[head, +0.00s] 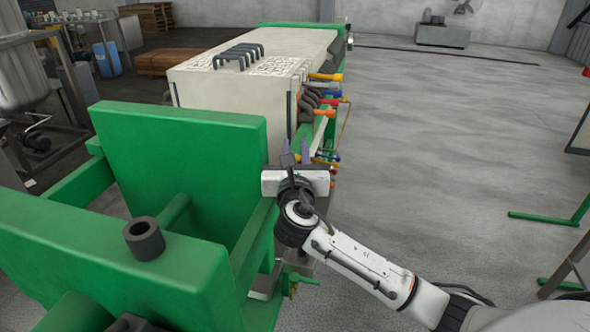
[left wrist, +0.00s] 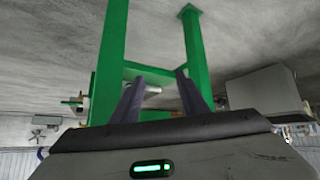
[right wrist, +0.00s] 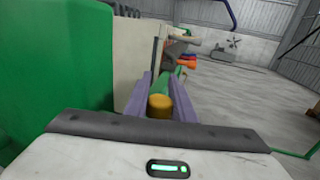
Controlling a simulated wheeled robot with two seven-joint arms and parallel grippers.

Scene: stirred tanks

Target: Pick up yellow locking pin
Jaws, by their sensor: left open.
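The yellow locking pin (right wrist: 159,107) shows in the right wrist view as a short yellow cylinder between the two purple-grey fingers. My right gripper (right wrist: 161,92) appears shut on it, with a finger against each side. In the head view my right gripper (head: 294,153) is beside the green frame, near the front end of the pale plate stack; the pin is hidden there. My left gripper (left wrist: 160,80) is open and empty in the left wrist view, with a green frame beyond its fingers. It cannot be made out in the head view.
The green press frame (head: 180,165) stands close left of my right gripper. Coloured handles and hoses (head: 325,95) stick out from the pale plate stack (head: 250,75) just beyond it. Open grey floor (head: 450,150) lies to the right.

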